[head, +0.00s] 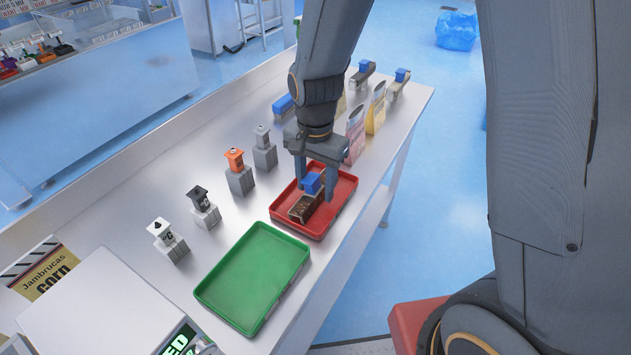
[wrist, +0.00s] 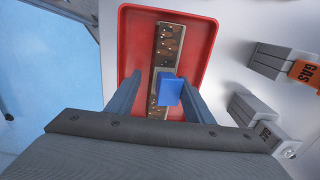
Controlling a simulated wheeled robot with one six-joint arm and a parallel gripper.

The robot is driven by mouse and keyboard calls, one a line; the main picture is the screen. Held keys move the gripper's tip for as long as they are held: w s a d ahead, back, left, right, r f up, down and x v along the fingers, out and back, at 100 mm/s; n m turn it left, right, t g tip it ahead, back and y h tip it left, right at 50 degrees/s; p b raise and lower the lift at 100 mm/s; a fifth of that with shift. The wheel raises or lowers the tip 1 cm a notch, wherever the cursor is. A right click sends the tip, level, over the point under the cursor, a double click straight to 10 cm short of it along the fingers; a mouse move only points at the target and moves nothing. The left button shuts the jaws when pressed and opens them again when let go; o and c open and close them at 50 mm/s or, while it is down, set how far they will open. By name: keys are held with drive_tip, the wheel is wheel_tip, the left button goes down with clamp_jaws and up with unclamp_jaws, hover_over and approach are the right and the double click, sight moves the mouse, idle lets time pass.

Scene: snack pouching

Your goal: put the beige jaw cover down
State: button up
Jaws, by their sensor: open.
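The beige jaw cover (head: 304,208), a long narrow bar with brown, dark-speckled patches on top and a blue grip block, lies in the red tray (head: 342,201). It also shows in the wrist view (wrist: 170,45), lying lengthwise along the red tray (wrist: 200,55). My gripper (head: 317,184) is low over the tray, open, with one finger on each side of the blue block. In the wrist view the open fingers of my gripper (wrist: 157,97) straddle the block, with a gap visible on the left. The near end of the bar is partly hidden.
An empty green tray (head: 257,273) lies beside the red one. Several grey blocks with coloured tops, one orange (head: 234,159), stand in a row to the left. Standing pouches (head: 376,108) and other blue-gripped bars (head: 400,82) are behind. A scale (head: 100,310) is at lower left.

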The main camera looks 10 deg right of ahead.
sight(316, 179)
wheel_tip(316, 179, up, 12)
drive_tip(key=b, duration=0.3)
drive_tip(key=s+d+f+n, duration=0.3)
drive_tip(key=d, duration=0.3)
drive_tip(key=s+d+f+n+t, duration=0.1)
drive_tip(key=s+d+f+n, duration=0.2)
drive_tip(key=d, duration=0.3)
drive_tip(key=shift+s+d+f+n, duration=0.3)
drive_tip(key=shift+s+d+n, duration=0.05)
drive_tip(key=shift+s+n, duration=0.45)
